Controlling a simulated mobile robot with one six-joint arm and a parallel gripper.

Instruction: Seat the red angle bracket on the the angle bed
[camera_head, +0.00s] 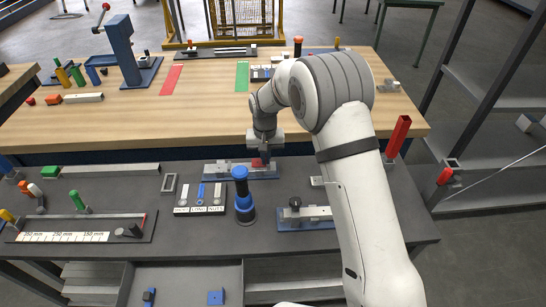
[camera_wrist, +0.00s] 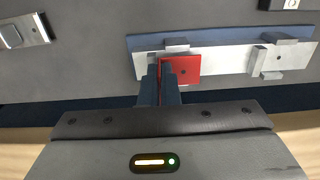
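The red angle bracket (camera_wrist: 186,68) is at my gripper's fingertips in the wrist view, with one flat leg showing to the right of the fingers. In the head view the bracket (camera_head: 259,162) is a small red patch under my gripper (camera_head: 264,156). My gripper (camera_wrist: 164,80) has its two fingers close together, with a thin red strip between them; it looks shut on the bracket. The angle bed, a silver fixture with raised blocks on a blue base (camera_wrist: 215,40), lies under the bracket; it also shows in the head view (camera_head: 228,172). Whether the bracket touches the bed is unclear.
A blue-black post (camera_head: 243,197) stands in front of the bed. A labelled tray (camera_head: 200,210) lies to its left, and a blue-based clamp fixture (camera_head: 305,219) to its right. A wooden table (camera_head: 200,115) lies behind. The grey bench is partly clear around the bed.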

